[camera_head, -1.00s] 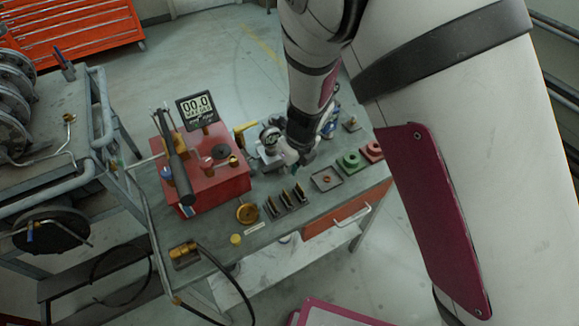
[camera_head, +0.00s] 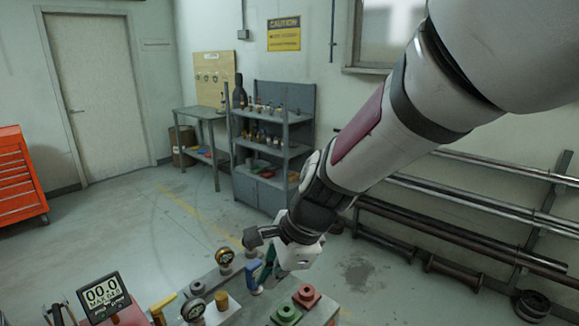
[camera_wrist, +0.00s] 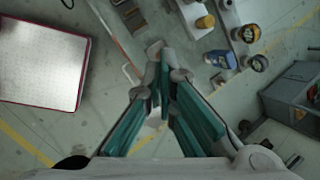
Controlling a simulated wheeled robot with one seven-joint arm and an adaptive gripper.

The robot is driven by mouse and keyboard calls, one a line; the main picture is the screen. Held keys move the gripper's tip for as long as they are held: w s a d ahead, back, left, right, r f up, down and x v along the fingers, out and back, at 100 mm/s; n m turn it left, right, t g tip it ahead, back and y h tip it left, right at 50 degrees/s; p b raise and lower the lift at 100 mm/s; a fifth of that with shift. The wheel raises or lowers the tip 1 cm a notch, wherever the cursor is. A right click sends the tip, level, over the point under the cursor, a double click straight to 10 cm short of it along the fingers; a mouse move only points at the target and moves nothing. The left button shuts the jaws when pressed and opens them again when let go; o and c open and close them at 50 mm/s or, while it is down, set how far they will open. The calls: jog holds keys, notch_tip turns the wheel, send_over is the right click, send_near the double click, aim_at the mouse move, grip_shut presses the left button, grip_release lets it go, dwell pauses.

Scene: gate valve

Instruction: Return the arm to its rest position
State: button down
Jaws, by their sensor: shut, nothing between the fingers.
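My arm reaches down from the upper right of the head view. My gripper (camera_head: 268,266) is at its end, beside and above the back right part of the workbench (camera_head: 258,302), and partly hidden by the wrist. In the wrist view the teal fingers of my gripper (camera_wrist: 163,58) come together at the tips, shut with nothing held. Their tips appear clear of the bench items.
A grey shelf (camera_head: 272,150) is behind; pipe racks (camera_head: 440,225) line the right wall. Open floor lies left.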

jog(key=s+d+r+n+t+h, duration=0.1)
jog(key=s+d+r+n+h, duration=0.1)
jog(key=s+d+r+n, duration=0.4)
jog(key=s+d+r+n+t+h, duration=0.2)
jog(key=s+d+r+n, duration=0.4)
jog(key=d, duration=1)
jog(key=s+n, duration=0.2)
jog(key=s, duration=0.2)
jog(key=shift+s+d+r, duration=0.15)
jog(key=shift+s, duration=0.05)
